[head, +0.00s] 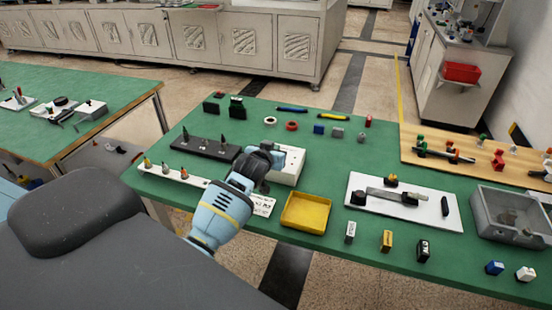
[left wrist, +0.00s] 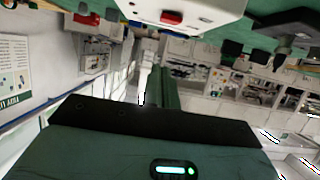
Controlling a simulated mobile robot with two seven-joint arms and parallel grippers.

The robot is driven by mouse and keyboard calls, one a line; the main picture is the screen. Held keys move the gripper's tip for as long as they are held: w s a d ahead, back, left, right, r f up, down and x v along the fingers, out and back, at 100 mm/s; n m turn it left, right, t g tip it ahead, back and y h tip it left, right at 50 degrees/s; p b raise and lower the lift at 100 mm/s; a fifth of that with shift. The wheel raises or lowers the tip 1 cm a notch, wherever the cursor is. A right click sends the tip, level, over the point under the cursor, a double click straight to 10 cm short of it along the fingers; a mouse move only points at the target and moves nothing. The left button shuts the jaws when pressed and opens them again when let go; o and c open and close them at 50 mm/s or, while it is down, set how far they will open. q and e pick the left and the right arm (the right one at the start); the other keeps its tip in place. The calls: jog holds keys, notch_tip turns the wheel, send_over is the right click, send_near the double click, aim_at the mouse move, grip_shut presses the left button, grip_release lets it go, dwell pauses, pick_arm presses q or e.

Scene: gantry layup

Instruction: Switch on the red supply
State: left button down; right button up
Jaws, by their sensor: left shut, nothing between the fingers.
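A white box (head: 292,169) stands on the green table, just right of my left gripper (head: 268,152). In the left wrist view, the white box (left wrist: 205,12) is at the top edge and carries a red switch (left wrist: 172,17). I cannot tell the switch's position. My left gripper is shut and empty, close beside the box in the head view. The arm hides part of the box, and I cannot tell whether the fingers touch it. My right gripper is not in view.
A black block with pegs (head: 212,146) and a white strip (head: 168,172) lie to the left. A white board (head: 432,212) and grey bin (head: 484,222) are farther right. Small parts line the back.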

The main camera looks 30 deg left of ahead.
pick_arm(q)
jog(key=shift+x, duration=1.05)
notch_tip(320, 180, down, 3)
jog(key=shift+f, duration=0.1)
jog(key=shift+s+f, duration=0.1)
jog(key=shift+f, duration=0.35)
